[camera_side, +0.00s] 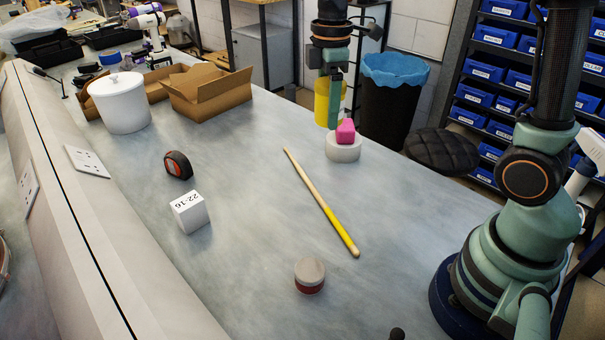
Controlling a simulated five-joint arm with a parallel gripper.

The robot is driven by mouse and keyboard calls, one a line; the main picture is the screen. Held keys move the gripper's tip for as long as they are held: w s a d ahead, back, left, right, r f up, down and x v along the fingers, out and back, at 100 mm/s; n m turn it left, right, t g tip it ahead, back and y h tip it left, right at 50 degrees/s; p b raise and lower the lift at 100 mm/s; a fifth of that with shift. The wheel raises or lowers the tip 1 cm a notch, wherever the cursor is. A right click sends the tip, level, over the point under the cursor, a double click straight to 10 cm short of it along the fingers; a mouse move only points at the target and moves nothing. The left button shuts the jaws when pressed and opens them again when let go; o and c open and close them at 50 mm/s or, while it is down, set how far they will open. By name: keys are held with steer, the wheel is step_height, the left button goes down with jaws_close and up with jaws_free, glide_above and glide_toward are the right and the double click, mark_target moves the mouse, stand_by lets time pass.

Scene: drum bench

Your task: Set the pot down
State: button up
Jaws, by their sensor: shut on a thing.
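My gripper (334,112) points down at the back right of the bench. It is shut on a yellow cylindrical pot (321,104), whose middle is partly hidden by a green finger. The pot looks upright. Its lower end shows just behind and left of a pink block (346,132) on a round white disc (343,152). I cannot tell the exact gap between the pot and the bench (250,200).
A yellow-tipped drumstick (322,203) lies mid-bench. A tape measure (178,165), a white cube (189,212) and a small round tin (309,276) stand in front. A white lidded tub (122,105) and an open cardboard box (208,93) are at the left. A black bin (388,115) stands beyond.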

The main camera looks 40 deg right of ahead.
steer(key=s+d+m, duration=0.4)
steer(key=s+d, duration=0.2)
steer(key=d, duration=0.5)
steer(key=m, duration=0.5)
glide_above(417, 193)
steer(key=f, duration=0.1)
step_height(417, 193, down, 20)
steer(key=shift+a+r, duration=0.1)
steer(key=o, duration=1.5)
steer(key=shift+c, duration=0.2)
